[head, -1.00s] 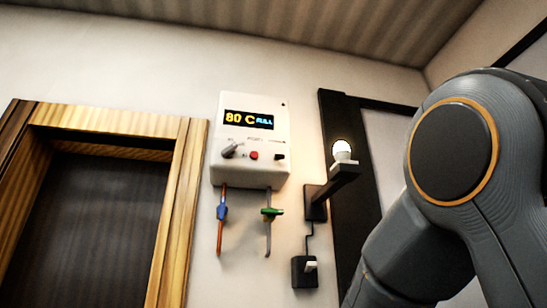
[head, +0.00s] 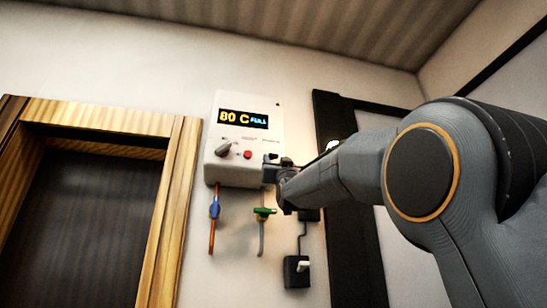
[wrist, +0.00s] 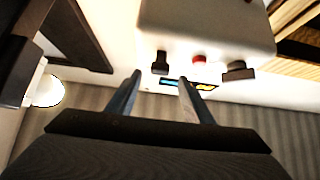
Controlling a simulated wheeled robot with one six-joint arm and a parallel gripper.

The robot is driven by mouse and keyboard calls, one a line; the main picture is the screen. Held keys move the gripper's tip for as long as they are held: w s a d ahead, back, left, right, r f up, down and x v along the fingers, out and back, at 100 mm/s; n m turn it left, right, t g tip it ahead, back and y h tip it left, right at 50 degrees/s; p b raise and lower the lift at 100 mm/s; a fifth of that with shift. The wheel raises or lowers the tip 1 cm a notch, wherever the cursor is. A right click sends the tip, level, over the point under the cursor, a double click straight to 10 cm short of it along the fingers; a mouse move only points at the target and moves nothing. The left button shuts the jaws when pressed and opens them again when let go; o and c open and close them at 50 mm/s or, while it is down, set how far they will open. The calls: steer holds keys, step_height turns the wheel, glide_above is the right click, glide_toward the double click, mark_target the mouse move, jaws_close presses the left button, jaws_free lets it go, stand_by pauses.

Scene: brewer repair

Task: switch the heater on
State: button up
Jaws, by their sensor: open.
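The heater (head: 222,178) is a white box on the wall. Below the display are a grey knob (head: 228,148) and a red button (head: 247,154). My gripper (head: 271,167) is at the heater's lower right corner and hides the black switch there in the head view. In the wrist view the heater appears upside down, and the small black switch (wrist: 160,62) shows between the open fingertips (wrist: 160,78). I cannot tell whether the fingers touch it. Nothing is held.
Below the heater hang an orange pipe with a blue valve (head: 214,207) and a grey pipe with a green valve (head: 263,212). A black wall socket (head: 296,272) is at lower right. A glowing bulb (wrist: 47,91) is beside my gripper. A wooden door frame (head: 174,220) stands left.

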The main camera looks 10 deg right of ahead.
mark_target(274, 157)
steer(key=shift+p+x, duration=2.2)
steer(key=shift+x, duration=1.35)
steer(key=shift+w+f, duration=0.1)
